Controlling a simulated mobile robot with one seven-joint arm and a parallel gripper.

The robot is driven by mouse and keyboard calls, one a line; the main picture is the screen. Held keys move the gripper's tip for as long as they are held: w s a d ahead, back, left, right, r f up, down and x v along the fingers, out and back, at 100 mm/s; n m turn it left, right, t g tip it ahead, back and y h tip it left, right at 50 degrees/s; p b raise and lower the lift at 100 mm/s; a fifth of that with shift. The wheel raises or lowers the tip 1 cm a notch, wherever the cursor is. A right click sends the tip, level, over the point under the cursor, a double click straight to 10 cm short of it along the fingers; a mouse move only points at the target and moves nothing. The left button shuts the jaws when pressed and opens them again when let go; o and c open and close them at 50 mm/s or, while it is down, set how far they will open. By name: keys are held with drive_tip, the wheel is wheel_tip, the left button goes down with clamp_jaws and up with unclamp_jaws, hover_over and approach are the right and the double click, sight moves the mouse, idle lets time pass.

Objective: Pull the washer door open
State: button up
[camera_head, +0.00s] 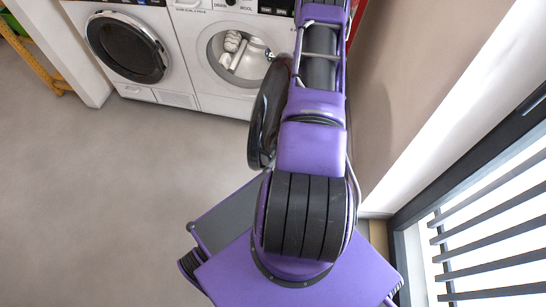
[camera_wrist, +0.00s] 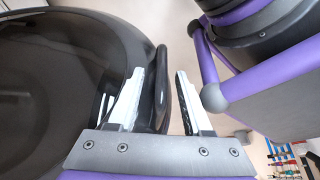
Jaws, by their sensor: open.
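The right-hand white machine (camera_head: 190,40) has its round opening uncovered, with the drum (camera_head: 236,55) showing inside. Its dark round door (camera_head: 268,115) stands swung far open, seen nearly edge-on beside my arm in the head view. In the wrist view the dark door (camera_wrist: 60,80) fills the left side. My gripper (camera_wrist: 160,73) is open, with one pale finger on each side of a dark handle-like strip at the door's edge. I cannot tell whether the fingers touch it. In the head view my arm hides the gripper.
A second white machine (camera_head: 90,15) on the left has its dark round door (camera_head: 128,47) shut. A wall stands close on the right, with a slatted window (camera_head: 490,240). A wooden rack (camera_head: 35,60) is at the far left. The grey floor (camera_head: 100,200) on the left is clear.

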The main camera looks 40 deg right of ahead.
drive_tip(key=p+v, duration=0.5)
drive_tip(key=v, duration=1.2)
drive_tip(key=shift+r, duration=0.25)
